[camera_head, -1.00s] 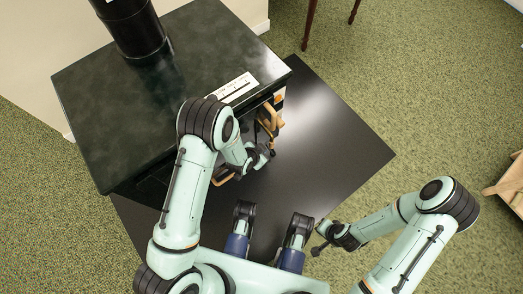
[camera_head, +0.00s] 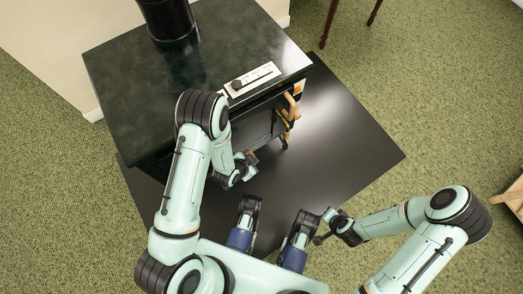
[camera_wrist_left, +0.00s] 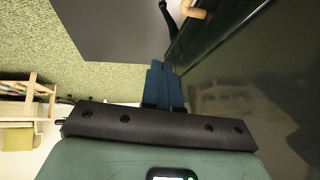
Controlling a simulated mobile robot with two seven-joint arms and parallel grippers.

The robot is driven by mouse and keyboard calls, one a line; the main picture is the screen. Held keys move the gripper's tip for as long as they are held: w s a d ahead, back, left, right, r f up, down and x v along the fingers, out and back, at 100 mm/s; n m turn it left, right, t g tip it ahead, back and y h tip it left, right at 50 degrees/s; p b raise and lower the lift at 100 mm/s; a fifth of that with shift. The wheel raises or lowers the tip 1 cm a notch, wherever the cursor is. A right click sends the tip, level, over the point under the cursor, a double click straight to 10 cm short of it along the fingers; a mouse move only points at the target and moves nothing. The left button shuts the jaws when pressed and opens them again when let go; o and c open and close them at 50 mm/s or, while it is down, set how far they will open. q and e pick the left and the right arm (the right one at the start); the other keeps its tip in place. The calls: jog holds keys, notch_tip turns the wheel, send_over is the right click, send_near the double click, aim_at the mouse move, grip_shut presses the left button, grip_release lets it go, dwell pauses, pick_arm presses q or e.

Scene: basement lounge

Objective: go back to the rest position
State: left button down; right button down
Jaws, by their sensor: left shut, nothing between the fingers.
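My left gripper (camera_head: 252,158) hangs low in front of the black stove (camera_head: 140,85), just off its front face. In the left wrist view its blue fingers (camera_wrist_left: 163,85) are together with nothing between them, beside the stove's dark side. A tan handle (camera_head: 291,108) on the stove front is apart from the gripper; a tan handle end also shows at the top of the wrist view (camera_wrist_left: 197,13). My right gripper (camera_head: 322,238) is held low at the right, over the dark mat's edge; its fingers are too small to tell their state.
The stove's black pipe (camera_head: 168,18) rises at the back. A glossy black floor mat (camera_head: 350,140) lies around the stove's front. Green carpet (camera_head: 450,110) is free to the right. A wooden furniture piece (camera_head: 512,197) is at the right edge, and dark table legs (camera_head: 330,22) stand at the top.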

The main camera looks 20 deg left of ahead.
pick_arm(q)
jog(key=shift+s+a, duration=0.25)
jog(key=shift+s, duration=0.3)
pick_arm(e)
jog(key=shift+w+r, duration=0.15)
